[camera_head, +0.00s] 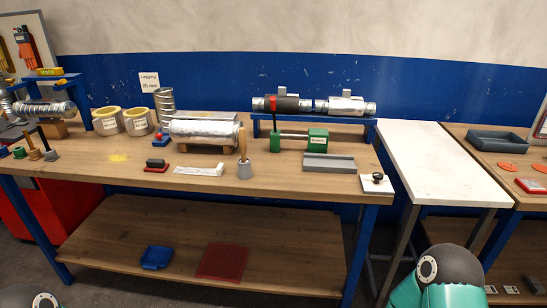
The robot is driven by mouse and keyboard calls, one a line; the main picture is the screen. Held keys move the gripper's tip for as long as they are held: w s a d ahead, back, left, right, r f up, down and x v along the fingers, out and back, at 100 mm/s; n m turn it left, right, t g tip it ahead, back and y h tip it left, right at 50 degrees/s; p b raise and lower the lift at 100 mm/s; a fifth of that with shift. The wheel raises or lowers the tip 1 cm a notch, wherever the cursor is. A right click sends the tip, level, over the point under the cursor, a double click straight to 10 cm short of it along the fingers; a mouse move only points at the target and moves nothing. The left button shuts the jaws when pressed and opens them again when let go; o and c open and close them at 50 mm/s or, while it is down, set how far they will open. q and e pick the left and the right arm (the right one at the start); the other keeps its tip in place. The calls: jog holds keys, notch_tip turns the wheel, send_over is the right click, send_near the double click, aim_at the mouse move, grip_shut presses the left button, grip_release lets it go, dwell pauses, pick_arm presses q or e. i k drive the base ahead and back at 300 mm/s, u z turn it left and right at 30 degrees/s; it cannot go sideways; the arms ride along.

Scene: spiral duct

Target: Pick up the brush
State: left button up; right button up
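A wooden handle (242,143) stands upright in a small grey pot (244,170) near the front edge of the wooden workbench (300,184). It looks like the brush, but its lower end is hidden in the pot. Neither gripper shows in the head view. Only a teal and dark part of my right arm shows at the bottom right, and a small part of my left arm at the bottom left corner. Both are well apart from the brush.
A silver duct (204,129) lies behind and left of the pot. A green-ended tool (318,141) and a grey tray (328,162) are to its right. A white strip (199,171) and a red block (157,166) lie left. A white-topped table (441,166) stands right.

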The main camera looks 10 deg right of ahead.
aim_at(242, 137)
jog(key=u, duration=0.3)
jog(key=i, duration=1.15)
jog(key=z, duration=0.15)
